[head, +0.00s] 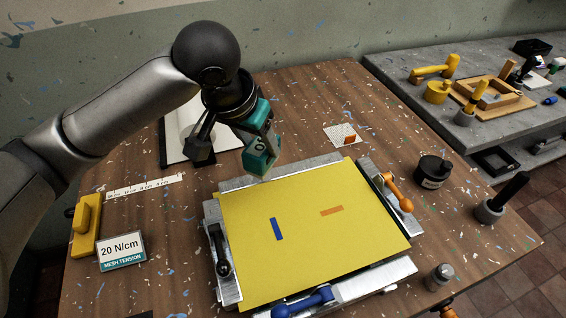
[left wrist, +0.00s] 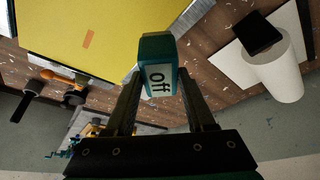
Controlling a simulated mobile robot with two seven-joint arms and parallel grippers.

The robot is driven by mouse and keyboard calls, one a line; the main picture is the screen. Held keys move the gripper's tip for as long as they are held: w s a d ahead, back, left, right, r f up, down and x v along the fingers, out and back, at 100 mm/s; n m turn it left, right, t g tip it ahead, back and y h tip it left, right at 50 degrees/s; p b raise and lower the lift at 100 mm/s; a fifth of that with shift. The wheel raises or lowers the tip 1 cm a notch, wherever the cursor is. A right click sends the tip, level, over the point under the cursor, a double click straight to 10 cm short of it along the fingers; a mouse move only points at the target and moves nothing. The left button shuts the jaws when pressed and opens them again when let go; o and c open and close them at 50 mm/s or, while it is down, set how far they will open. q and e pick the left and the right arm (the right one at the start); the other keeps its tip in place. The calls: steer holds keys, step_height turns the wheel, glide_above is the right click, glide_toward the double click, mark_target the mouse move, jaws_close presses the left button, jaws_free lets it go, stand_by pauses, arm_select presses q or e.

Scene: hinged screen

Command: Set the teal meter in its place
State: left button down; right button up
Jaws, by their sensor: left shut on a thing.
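The teal meter (head: 258,155) is held by my left gripper (head: 232,140) in the head view, above the table behind the far edge of the yellow screen (head: 310,235). In the left wrist view the teal meter (left wrist: 158,62) shows a white label reading "Off", between the two fingers of my left gripper (left wrist: 165,95). The yellow screen lies flat in a metal frame and carries a blue strip (head: 277,229) and an orange strip (head: 331,211). A card (head: 121,250) at the left reads "20 N/cm MESH TENSION". My right gripper is not in view.
A black clamp (head: 219,250), an orange handle (head: 397,190) and a blue handle (head: 303,302) sit around the screen frame. A white roll (left wrist: 275,75) lies at the back. A black jar (head: 433,171) and a dark-handled tool (head: 503,198) stand at the right. A grey bench (head: 400,95) is beyond.

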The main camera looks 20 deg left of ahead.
arm_select(q)
steer(key=shift+r+m+h+p, duration=0.2)
steer(key=shift+m+h+p, duration=0.1)
steer(key=shift+m+p, duration=0.4)
steer(key=m+p, duration=0.1)
steer(key=m, duration=0.1)
steer(key=d+m+g+h+p, duration=0.1)
steer(key=m, duration=0.1)
steer(key=s+m+h+p, duration=0.1)
steer(key=m+p, duration=0.1)
steer(key=shift+s+d+f+g, duration=0.1)
steer(key=shift+d+f+g, duration=0.05)
steer(key=shift+f+g, duration=0.15)
steer(key=s+d+f+m+g+p, duration=0.1)
steer(key=s+m+g+p, duration=0.1)
steer(key=m+p, duration=0.4)
steer(key=s+d+f+m+g+y+p, duration=0.1)
steer(key=s+d+m+g+p, duration=0.1)
steer(key=m+p, duration=0.5)
steer(key=s+m+g, duration=0.1)
steer(key=m+g, duration=0.1)
steer(key=m, duration=0.4)
steer(key=shift+s+g, duration=0.3)
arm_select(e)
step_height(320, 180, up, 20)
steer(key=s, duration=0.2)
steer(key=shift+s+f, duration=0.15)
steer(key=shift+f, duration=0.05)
arm_select(q)
steer(key=shift+d, duration=0.1)
